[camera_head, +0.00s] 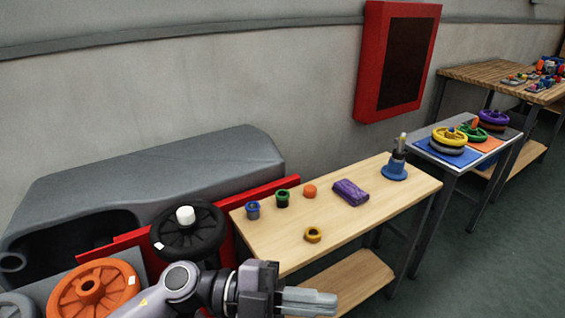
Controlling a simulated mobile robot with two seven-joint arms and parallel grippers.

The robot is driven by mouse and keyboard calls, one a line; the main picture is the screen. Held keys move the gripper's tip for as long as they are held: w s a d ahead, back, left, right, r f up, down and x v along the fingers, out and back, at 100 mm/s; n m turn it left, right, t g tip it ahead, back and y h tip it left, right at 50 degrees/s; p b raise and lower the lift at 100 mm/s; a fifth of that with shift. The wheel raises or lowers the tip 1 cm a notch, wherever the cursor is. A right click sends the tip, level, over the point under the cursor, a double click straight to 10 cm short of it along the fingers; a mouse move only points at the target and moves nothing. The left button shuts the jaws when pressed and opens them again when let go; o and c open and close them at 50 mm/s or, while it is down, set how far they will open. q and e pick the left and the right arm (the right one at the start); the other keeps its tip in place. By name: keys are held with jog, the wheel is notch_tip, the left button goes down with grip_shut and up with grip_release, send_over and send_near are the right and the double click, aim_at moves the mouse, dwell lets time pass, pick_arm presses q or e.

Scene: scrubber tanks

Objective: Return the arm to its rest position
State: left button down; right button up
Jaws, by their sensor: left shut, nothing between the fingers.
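My left arm comes in from the bottom left in the head view. Its gripper (312,301) is shut and empty, pointing right, in front of the wooden table's near left corner. It appears apart from every object. My right gripper is not in view.
A wooden table (278,236) holds small coloured caps, a purple cloth (350,192) and a blue-based stand (395,170). Left are a black wheel (188,238), an orange wheel (93,290) and a grey tank (150,170). A red cabinet (372,62) hangs on the wall. Floor at right is clear.

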pick_arm(q)
jog(key=w+a+f+n+t+y, duration=0.4)
jog(key=a+n+t, duration=0.2)
jog(key=n+t, duration=0.4)
jog(key=w+a+f+n+t+y, duration=0.3)
jog(key=a+n+t, duration=0.3)
jog(key=n+t, duration=0.35)
jog(key=s+a+f+n+g+y, duration=0.3)
jog(key=s+a+f, duration=0.3)
jog(key=f, duration=0.3)
jog(key=s+a+f+n+g+y, duration=0.3)
jog(key=s+a+f+n+y, duration=0.2)
jog(key=f, duration=0.5)
jog(key=shift+s+a+f+y, duration=0.25)
jog(key=shift+s+a+y, duration=0.25)
jog(key=shift+s+a, duration=0.35)
jog(key=shift+w, duration=0.1)
